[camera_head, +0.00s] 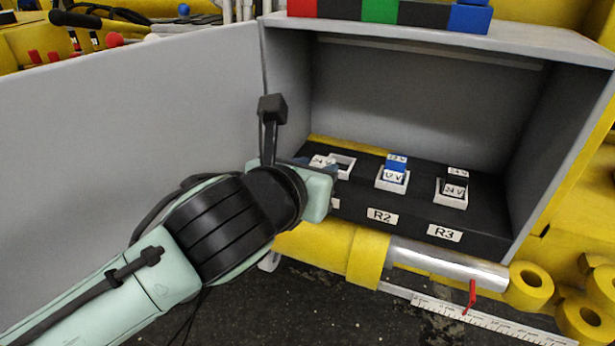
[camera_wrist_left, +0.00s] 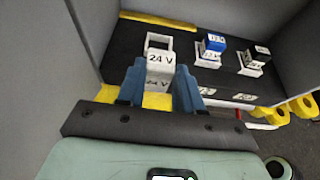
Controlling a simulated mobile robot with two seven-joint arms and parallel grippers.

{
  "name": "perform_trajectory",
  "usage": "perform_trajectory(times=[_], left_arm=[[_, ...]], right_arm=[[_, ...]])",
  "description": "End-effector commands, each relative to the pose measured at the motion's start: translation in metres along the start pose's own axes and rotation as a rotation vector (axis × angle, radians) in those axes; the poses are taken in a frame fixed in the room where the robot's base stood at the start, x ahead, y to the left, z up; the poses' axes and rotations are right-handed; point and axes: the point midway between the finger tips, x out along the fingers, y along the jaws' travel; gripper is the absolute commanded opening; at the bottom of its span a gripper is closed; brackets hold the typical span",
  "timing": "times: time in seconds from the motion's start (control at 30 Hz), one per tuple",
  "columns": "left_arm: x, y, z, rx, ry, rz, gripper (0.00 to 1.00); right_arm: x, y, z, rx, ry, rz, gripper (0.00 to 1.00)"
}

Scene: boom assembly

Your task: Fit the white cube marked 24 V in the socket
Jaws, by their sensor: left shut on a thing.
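The white cube marked 24 V (camera_wrist_left: 160,64) is between the blue fingers of my left gripper (camera_wrist_left: 160,84), which is shut on it. In the head view the cube (camera_head: 321,160) shows only in part past my left gripper (camera_head: 318,172). The leftmost white square socket (camera_head: 345,161) is on the black block, just beyond and to the right of the cube. Its opening looks empty in the left wrist view (camera_wrist_left: 159,38). The cube overlaps its near side in the picture; I cannot tell whether they touch. My right gripper is not in view.
The black block (camera_head: 400,217) also bears a socket with a blue cube (camera_head: 396,163) and one with a black cube (camera_head: 456,180). A grey box wall (camera_head: 130,130) is on the left. A lid edge (camera_head: 420,35) with coloured blocks is above.

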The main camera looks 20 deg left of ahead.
Motion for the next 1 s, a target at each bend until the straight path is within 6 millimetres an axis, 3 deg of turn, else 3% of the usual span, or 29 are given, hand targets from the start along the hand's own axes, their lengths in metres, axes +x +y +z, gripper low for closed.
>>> perform_trajectory(times=[1.0], left_arm=[[0.066, 0.0, 0.028, -0.001, 0.0, 0.0, 0.05]], right_arm=[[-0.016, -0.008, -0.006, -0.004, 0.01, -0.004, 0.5]])
